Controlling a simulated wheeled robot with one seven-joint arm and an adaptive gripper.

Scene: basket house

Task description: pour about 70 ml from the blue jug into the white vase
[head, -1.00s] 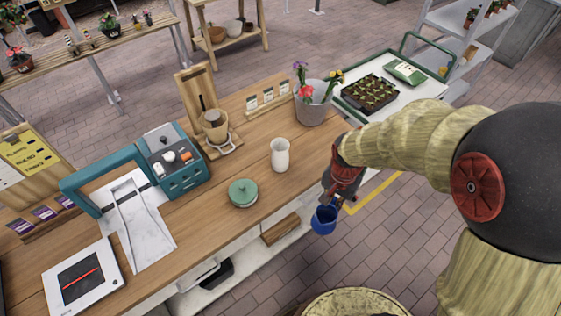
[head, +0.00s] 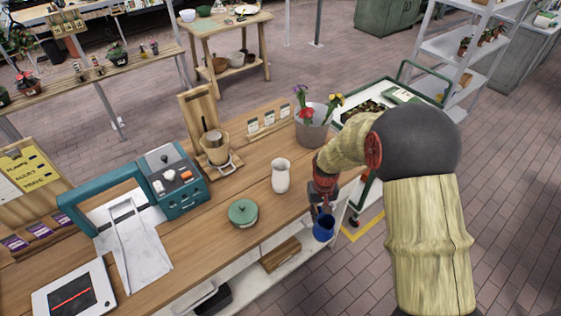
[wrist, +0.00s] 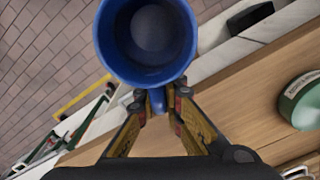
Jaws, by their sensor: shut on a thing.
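The blue jug (head: 324,228) hangs off the front edge of the wooden counter, held by my gripper (head: 322,208). In the wrist view the jug (wrist: 104,40) shows its open mouth, with a greyish round area inside; I cannot tell how much it holds. My gripper (wrist: 157,108) is shut on the jug's handle. The white vase (head: 280,176) stands upright on the counter, left of and behind the jug, apart from it. The vase is not seen in the wrist view.
A green lidded pot (head: 242,213) stands on the counter (head: 200,262) left of the vase. A grey bucket of flowers (head: 312,130) stands behind it, near my arm. A wooden dripper stand (head: 205,125) and a teal machine (head: 172,180) are further left.

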